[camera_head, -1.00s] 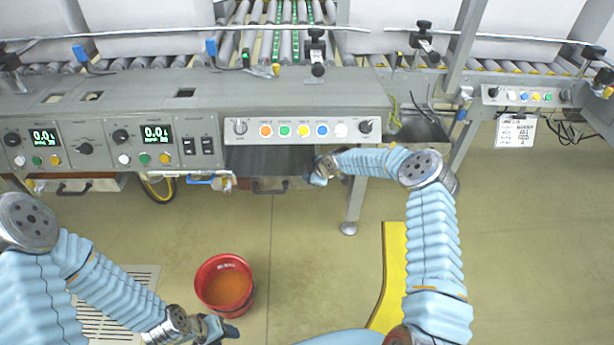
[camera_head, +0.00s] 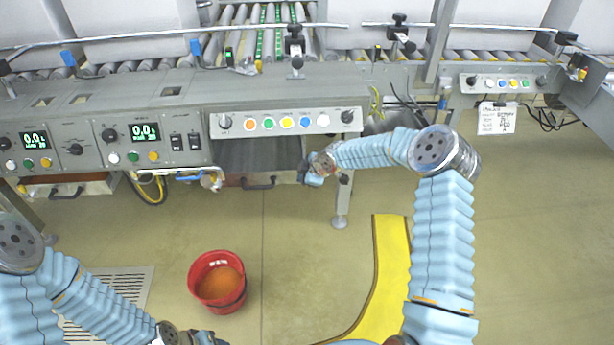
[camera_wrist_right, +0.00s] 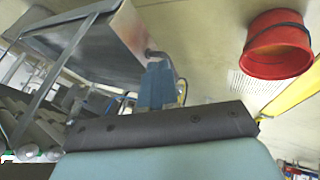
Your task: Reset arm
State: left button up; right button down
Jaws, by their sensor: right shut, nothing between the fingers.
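My right arm reaches in from the lower right of the head view, bends at a high elbow and points left. My left arm comes in from the lower left. My left gripper (camera_head: 208,338) is at the bottom edge, mostly cut off, so its jaws cannot be made out.
A grey control bench (camera_head: 180,100) with displays and knobs runs across the back, below roller conveyors (camera_head: 270,35). A red bucket (camera_head: 217,282) with orange contents stands on the floor; it also shows in the wrist view (camera_wrist_right: 278,45). A yellow floor strip (camera_head: 390,270) curves nearby. Open floor lies right.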

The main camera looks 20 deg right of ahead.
jog(key=s+a+f+m+g+y, duration=0.1)
jog(key=s+a+f+m+g, duration=0.2)
jog(key=s+a, duration=0.5)
jog(key=s+a+f+m+y, duration=0.2)
jog(key=s+a+f+m, duration=0.3)
jog(key=s, duration=0.6)
jog(key=s+f+m+g, duration=0.1)
jog(key=s+f+m, duration=0.1)
jog(key=s, duration=0.7)
jog(key=s+a+f+m+g+h, duration=0.1)
jog(key=s+m, duration=0.4)
jog(key=s, duration=0.5)
jog(key=shift+a+f+g+h, duration=0.3)
jog(key=shift+f+g, duration=0.2)
jog(key=shift+f, duration=0.4)
